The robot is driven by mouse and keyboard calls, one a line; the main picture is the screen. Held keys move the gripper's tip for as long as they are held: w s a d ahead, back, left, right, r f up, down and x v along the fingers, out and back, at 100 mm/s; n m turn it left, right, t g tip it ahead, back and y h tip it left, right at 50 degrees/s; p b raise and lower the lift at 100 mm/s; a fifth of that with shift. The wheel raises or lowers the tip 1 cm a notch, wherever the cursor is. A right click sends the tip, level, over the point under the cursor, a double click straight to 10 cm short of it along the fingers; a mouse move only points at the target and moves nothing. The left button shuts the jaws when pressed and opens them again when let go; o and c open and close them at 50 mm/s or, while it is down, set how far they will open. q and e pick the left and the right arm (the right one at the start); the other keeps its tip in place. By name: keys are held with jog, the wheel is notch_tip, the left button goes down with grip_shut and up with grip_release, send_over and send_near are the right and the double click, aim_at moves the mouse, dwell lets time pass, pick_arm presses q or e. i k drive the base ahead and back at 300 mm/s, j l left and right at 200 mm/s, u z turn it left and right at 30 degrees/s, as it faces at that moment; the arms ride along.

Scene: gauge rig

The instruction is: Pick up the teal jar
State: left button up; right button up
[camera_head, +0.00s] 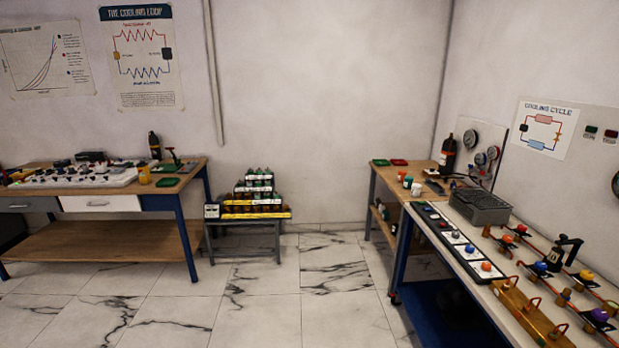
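I cannot make out a teal jar for certain at this distance. A stepped rack (257,214) on a low stand in the middle holds rows of small jars or bottles. Those in its upper rows look dark green (258,172), and those in its lower rows look brown or amber. Neither of my grippers shows in the head view.
A wooden workbench (100,237) with a white board of parts stands at the left. At the right, a long bench (470,262) carries valves, coloured knobs and a grey box (480,206). The marble floor (290,290) between them is clear.

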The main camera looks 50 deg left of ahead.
aim_at(408, 183)
jog(key=u, duration=0.95)
jog(key=i+j+u, duration=0.25)
jog(key=i, duration=0.25)
jog(key=l, duration=0.1)
